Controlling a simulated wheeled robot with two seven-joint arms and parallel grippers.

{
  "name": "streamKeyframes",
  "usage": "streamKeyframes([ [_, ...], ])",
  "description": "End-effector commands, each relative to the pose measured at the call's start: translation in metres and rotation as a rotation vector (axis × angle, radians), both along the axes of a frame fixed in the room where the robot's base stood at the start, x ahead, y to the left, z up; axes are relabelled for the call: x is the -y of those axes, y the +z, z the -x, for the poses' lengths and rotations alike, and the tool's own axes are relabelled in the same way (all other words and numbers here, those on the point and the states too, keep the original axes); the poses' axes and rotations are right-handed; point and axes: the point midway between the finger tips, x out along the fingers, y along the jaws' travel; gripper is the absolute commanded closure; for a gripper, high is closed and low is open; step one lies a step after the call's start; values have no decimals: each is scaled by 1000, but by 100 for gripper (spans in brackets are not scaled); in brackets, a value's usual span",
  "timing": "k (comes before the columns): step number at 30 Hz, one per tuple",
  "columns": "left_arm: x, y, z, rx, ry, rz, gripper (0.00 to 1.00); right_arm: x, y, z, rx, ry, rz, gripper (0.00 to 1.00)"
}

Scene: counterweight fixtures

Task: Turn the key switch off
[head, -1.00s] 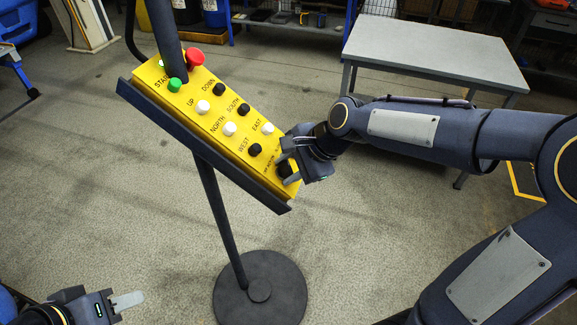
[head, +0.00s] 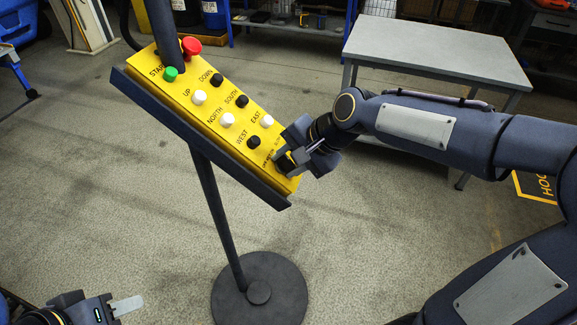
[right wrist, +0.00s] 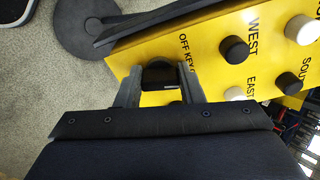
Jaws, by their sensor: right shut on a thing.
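The yellow control panel (head: 213,123) hangs tilted on a dark stand, with labelled buttons along it. The key switch (head: 286,164) is a dark round knob at the panel's lower end. My right gripper (head: 293,160) is at that end, its fingers on either side of the switch. In the right wrist view, the dark key switch (right wrist: 161,75) sits between the two fingertips (right wrist: 160,82), by the printed words "OFF KEY". The fingers partly hide the switch and the rest of its label. My left gripper (head: 112,309) is at the lower left, away from the panel; its finger gap is unclear.
A black button (head: 254,142) and a white button (head: 266,121) are close to the key switch. A red mushroom button (head: 191,46) is at the panel's top. The round stand base (head: 280,285) rests on the floor. A grey table (head: 435,50) stands behind my right arm.

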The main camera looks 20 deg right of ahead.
Motion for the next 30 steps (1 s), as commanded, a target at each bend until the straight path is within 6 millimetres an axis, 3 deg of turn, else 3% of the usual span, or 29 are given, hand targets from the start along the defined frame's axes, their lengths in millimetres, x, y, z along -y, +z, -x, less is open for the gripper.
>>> streamKeyframes([
  [18,0,-59,0,0,0,0,64,2,-5,1,299,458,201,88],
  [30,0,-84,0,0,0,0,64,3,-4,1,445,683,300,88],
])
